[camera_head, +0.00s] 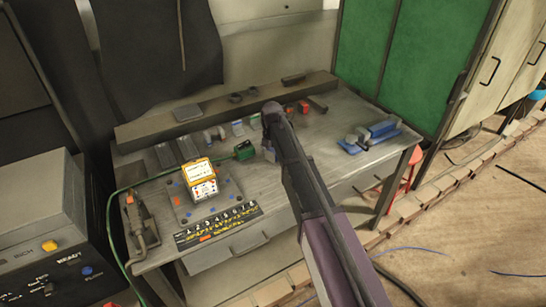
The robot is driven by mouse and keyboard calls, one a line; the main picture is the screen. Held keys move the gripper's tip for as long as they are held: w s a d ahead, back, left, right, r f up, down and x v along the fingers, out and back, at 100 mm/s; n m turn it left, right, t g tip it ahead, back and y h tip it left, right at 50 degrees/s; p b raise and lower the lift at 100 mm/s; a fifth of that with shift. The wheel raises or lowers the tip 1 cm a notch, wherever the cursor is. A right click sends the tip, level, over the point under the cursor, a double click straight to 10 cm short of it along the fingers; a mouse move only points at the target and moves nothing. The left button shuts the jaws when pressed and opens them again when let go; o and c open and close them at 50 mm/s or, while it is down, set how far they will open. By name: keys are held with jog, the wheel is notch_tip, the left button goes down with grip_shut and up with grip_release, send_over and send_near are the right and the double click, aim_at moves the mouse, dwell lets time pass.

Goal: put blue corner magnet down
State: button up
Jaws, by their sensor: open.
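My arm reaches up from the bottom right over the workbench (318,145). My gripper (267,150) shows only in part, low behind the far end of my arm, near the bench top. It is open, and its fingertips are largely hidden. I cannot pick out the blue corner magnet for sure. A larger blue tool (381,129) lies at the right. No piece shows between my fingers.
A yellow and white box (201,180) stands on a plate at the left. A green block (244,150) with a green cable is left of my gripper. A numbered strip (217,226) lies at the front edge. Bare bench top lies between my arm and the blue tool.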

aim_at(272, 150)
dwell(0.4)
jog(key=c, duration=1.3)
jog(key=shift+r, duration=0.2)
notch_tip(272, 150, up, 3)
jog(key=p, duration=0.3)
jog(key=s+d, duration=0.1)
jog(key=s, duration=0.4)
jog(key=s+d+r+p, duration=0.1)
jog(key=s+d, duration=0.1)
jog(key=s, duration=0.3)
jog(key=s+d+p, duration=0.1)
jog(key=s, duration=0.4)
jog(key=shift+s+d+r, duration=0.15)
jog(key=shift+d+r, duration=0.15)
